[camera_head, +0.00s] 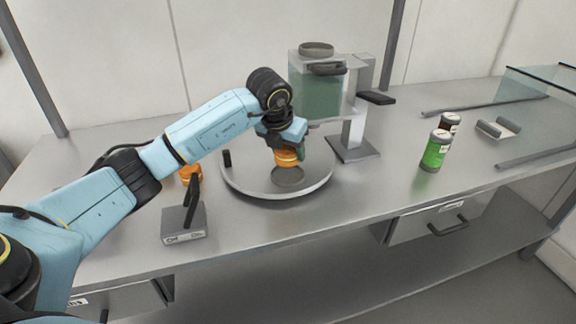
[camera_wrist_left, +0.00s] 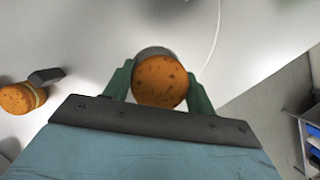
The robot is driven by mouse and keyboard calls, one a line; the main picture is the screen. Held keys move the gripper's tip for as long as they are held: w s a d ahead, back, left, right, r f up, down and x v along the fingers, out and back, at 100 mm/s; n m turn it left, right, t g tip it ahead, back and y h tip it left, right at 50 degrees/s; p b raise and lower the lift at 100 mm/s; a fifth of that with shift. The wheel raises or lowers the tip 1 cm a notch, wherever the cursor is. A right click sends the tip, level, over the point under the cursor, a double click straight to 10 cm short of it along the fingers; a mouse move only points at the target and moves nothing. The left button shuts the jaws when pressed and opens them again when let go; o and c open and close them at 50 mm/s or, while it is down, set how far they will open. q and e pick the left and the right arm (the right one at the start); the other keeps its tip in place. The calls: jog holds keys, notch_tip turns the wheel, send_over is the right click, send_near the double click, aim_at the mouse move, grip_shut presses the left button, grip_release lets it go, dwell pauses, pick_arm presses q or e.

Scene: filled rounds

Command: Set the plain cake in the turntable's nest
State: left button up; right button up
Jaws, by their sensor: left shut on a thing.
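My left gripper (camera_head: 290,146) is shut on a round orange-brown cake (camera_head: 286,157), which it holds over the turntable (camera_head: 240,184). In the left wrist view the cake (camera_wrist_left: 160,82) sits between the two green fingers (camera_wrist_left: 160,88), its speckled top showing. The nest (camera_head: 288,178), a darker grey round, lies on the turntable just below the cake in the head view. In the left wrist view the nest (camera_wrist_left: 153,51) is partly hidden behind the cake. The cake appears to be just above the nest; contact is hard to tell. My right gripper is not in view.
A second orange cake (camera_head: 187,174) with a pale middle layer stands left of the turntable. A grey box with a black lever (camera_head: 184,224) stands in front. A dispenser with a green tank (camera_head: 316,98) rises behind. Green (camera_head: 435,152) and dark (camera_head: 450,122) jars stand right.

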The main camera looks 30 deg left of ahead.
aim_at(287, 162)
pick_arm(q)
jog(key=shift+f, duration=2.35)
jog(key=shift+f, duration=0.15)
jog(key=o, duration=0.7)
jog(key=shift+r, duration=0.35)
jog(key=v, duration=1.1)
jog(key=shift+s+r, duration=0.2)
jog(key=shift+r, duration=0.1)
